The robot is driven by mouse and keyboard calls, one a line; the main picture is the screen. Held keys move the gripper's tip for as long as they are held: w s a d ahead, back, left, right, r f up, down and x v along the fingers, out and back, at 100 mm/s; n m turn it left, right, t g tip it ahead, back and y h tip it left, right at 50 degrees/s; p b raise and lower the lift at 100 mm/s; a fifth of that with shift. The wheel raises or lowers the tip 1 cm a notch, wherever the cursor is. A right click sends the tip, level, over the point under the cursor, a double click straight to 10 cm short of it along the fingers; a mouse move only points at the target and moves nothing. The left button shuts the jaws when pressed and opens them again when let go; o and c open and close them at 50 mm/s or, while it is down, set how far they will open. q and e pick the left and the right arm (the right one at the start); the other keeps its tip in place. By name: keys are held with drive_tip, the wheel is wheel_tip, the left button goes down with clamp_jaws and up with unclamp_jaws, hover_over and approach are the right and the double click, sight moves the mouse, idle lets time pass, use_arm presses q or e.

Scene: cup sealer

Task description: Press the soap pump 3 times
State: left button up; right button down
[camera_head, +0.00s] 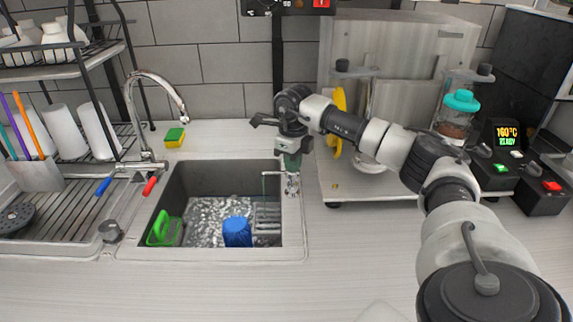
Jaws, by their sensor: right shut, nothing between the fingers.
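The soap pump (292,186) is a small metal dispenser on the right rim of the sink (293,240). Its thin spout reaches left over the basin. My right gripper (291,167) points down right above the pump, shut and with nothing held. Its fingertips hide the pump's top, so I cannot tell whether they touch it. My left gripper is not in view.
In the sink are a blue item (237,232) and a green item (164,230). The faucet (150,120), sponge (175,137) and dish rack (70,200) are left. The front counter is mostly clear.

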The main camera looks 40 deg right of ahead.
drive_tip(key=shift+r+p, duration=1.7)
drive_tip(key=shift+r, duration=0.3)
drive_tip(key=shift+f, duration=0.25)
drive_tip(key=shift+f+b, duration=1.15)
drive_tip(key=shift+f, duration=0.75)
drive_tip(key=shift+r+p, duration=1.65)
drive_tip(key=shift+r, duration=0.4)
drive_tip(key=shift+f, duration=0.15)
